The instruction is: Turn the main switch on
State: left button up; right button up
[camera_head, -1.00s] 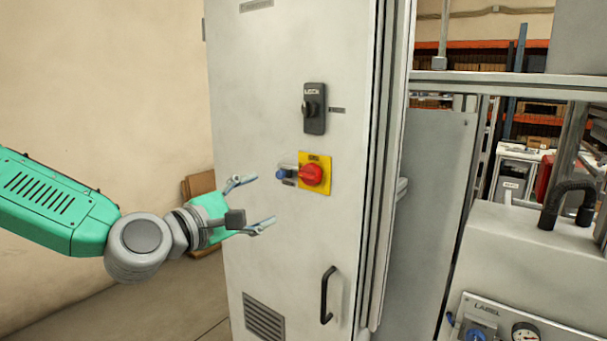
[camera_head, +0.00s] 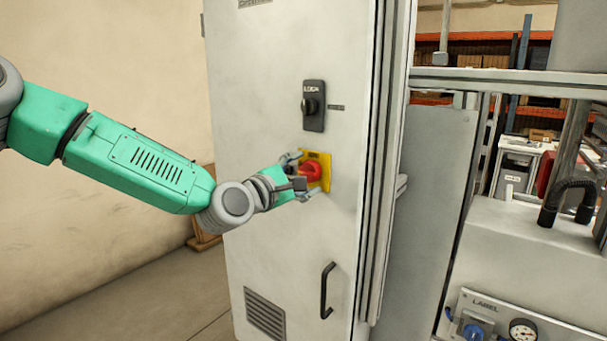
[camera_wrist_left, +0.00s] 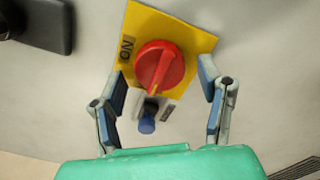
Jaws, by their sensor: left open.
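The main switch is a red rotary knob (camera_head: 311,171) on a yellow plate (camera_head: 325,166), mounted on the grey cabinet door. In the left wrist view the red knob (camera_wrist_left: 160,66) shows a pale pointer mark at its lower edge, and "ON" is printed on the left part of the plate (camera_wrist_left: 187,31). A small blue-tipped part (camera_wrist_left: 148,122) sticks out just below the knob there. My left gripper (camera_head: 304,176) is open at the switch, its fingers (camera_wrist_left: 165,85) on either side of the knob and apart from it. My right gripper is not in view.
A black lock handle (camera_head: 314,106) is on the door above the switch. A black door handle (camera_head: 327,291) and a vent (camera_head: 264,313) are lower down. A machine panel with a gauge (camera_head: 523,331) stands at the lower right.

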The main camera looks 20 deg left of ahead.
pick_arm(q)
jog(key=shift+d, duration=0.45)
jog(key=shift+c, duration=1.2)
jog(key=c, duration=0.9)
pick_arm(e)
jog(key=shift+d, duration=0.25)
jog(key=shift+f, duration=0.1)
